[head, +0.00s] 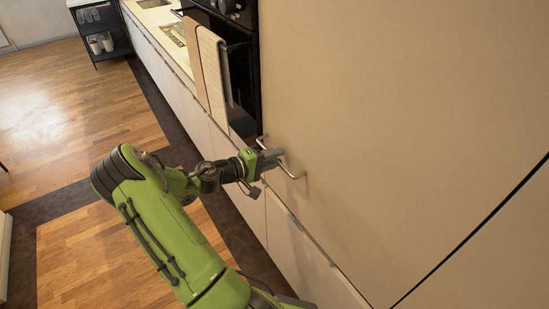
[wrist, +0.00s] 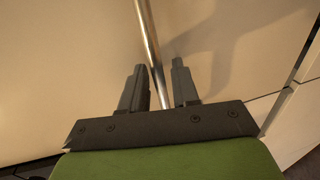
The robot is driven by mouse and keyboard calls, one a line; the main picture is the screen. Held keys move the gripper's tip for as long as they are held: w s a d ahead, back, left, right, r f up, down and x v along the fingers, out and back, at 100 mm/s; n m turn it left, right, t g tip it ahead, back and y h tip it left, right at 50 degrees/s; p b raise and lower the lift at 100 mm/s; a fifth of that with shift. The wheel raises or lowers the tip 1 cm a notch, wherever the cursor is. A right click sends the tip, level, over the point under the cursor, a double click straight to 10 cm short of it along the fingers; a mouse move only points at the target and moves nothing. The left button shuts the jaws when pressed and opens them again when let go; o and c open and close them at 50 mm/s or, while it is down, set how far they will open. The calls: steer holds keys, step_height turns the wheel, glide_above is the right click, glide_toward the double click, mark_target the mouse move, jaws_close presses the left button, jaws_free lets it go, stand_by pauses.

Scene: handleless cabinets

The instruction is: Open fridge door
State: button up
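The fridge door appears to be the large plain beige panel (head: 400,110) filling the right of the head view; it looks shut. A thin metal bar handle (head: 292,173) stands out from its lower left part. My gripper (head: 271,157) is at this handle, covering its middle in the head view. In the wrist view, my gripper (wrist: 158,85) has its two dark fingers apart, with the metal handle (wrist: 148,35) running between them. Gaps show between the bar and the fingers, so it does not look clamped. The beige panel (wrist: 70,60) lies behind the fingers.
A black oven (head: 240,60) with hanging towels (head: 212,75) stands left of the panel. White lower cabinets (head: 165,65) run along the counter. A dark seam (head: 455,250) marks the panel's lower right edge. The wooden floor (head: 80,100) at left is clear.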

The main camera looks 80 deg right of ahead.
steer(key=shift+s, duration=0.1)
jaws_close()
steer(key=shift+f, duration=0.1)
stand_by(0.3)
